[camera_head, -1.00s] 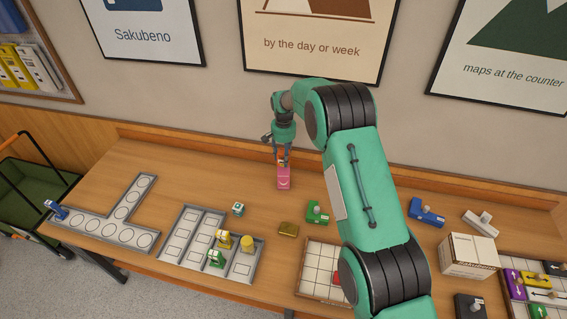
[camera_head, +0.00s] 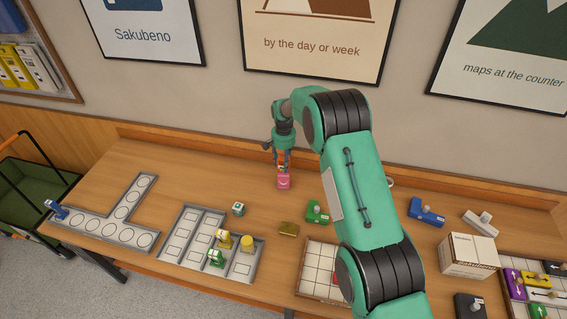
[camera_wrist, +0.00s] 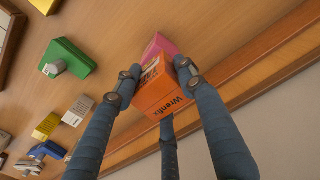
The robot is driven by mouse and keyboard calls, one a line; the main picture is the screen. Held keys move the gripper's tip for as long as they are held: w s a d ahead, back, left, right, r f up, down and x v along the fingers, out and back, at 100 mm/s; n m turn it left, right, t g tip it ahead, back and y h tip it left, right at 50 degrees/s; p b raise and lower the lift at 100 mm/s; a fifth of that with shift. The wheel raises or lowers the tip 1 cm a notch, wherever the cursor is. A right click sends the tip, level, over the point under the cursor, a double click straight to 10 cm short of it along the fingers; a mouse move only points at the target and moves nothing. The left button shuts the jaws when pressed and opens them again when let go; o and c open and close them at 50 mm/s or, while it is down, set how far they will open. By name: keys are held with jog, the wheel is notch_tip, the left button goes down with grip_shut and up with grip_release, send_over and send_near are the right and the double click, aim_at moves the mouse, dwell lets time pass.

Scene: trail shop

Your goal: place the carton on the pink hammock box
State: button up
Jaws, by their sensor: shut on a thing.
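The orange carton (camera_wrist: 163,96), with dark lettering on its side, is between the fingers of my gripper (camera_wrist: 158,82) in the wrist view. My gripper is shut on it. The pink hammock box (camera_wrist: 158,45) shows just beyond the carton, partly hidden by it. In the head view the pink box (camera_head: 283,183) stands on the counter near the wall. My gripper (camera_head: 283,165) is right above it, with a small bit of the orange carton (camera_head: 282,169) showing. The carton is at or just over the pink box's top; I cannot tell whether they touch.
A green block (camera_head: 316,212) and a gold-brown block (camera_head: 288,229) lie right and in front of the pink box. A small green-white cube (camera_head: 238,209) and grey trays (camera_head: 190,262) are to the left. A back ledge (camera_head: 200,146) runs along the wall. Counter around the pink box is clear.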

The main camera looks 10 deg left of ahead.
aim_at(283, 157)
jog(key=o, duration=1.2)
jog(key=shift+o, duration=0.2)
jog(key=shift+r, duration=0.1)
jog(key=shift+r, duration=6)
